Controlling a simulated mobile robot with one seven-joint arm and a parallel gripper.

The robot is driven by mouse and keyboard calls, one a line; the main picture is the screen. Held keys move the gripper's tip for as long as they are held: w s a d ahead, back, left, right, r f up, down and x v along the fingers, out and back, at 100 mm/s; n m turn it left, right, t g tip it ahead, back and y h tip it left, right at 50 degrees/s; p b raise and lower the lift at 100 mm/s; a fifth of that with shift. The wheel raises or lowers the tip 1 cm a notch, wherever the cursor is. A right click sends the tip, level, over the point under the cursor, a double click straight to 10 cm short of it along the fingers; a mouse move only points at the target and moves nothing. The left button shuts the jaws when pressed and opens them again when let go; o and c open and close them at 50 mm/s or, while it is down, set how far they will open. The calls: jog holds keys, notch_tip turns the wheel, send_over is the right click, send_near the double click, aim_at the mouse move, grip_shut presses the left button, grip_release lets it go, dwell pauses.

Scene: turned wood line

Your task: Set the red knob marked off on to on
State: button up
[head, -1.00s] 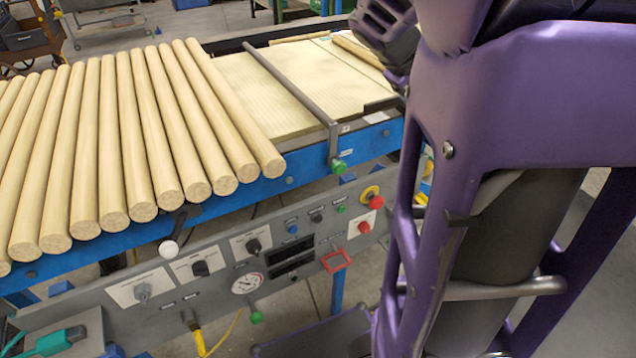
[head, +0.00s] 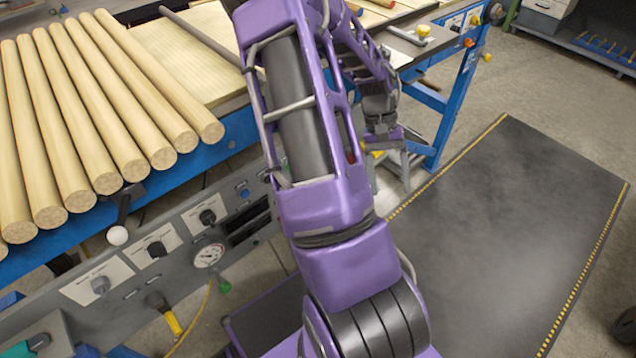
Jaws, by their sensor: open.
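The red knob marked off is not visible now; my purple arm covers the right part of the grey control panel (head: 140,291), where red controls showed earlier. My gripper (head: 386,143) is small in the picture, beyond the arm's far links, right of the panel and in front of the blue frame. It is open, and I see nothing held in it. The panel's visible part carries black knobs on white plates, such as one knob (head: 208,216), a grey knob (head: 100,286) and a round gauge (head: 208,255).
Pale wooden rods (head: 100,110) lie on the blue-framed conveyor (head: 239,131) above the panel. A lever with a white ball (head: 117,236) sticks out in front. A yellow-handled plug (head: 172,321) hangs below. A dark floor mat (head: 500,230) lies clear at the right.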

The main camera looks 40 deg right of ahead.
jog(key=s+a+f+m+t+y, duration=0.1)
jog(key=a+f+m+t+y, duration=0.4)
jog(key=f, duration=0.4)
jog(key=s+a+f+m+t+y, duration=0.2)
jog(key=a+f+m+t+y, duration=0.3)
jog(key=f, duration=0.4)
jog(key=w+d+f+m+t+h, duration=0.2)
jog(key=w+d+m+t+h, duration=0.55)
jog(key=m+t, duration=0.65)
jog(key=w+h, duration=0.2)
jog(key=w, duration=1.4)
jog(key=shift+a+r, duration=0.25)
jog(key=shift+a, duration=0.15)
grip_shut()
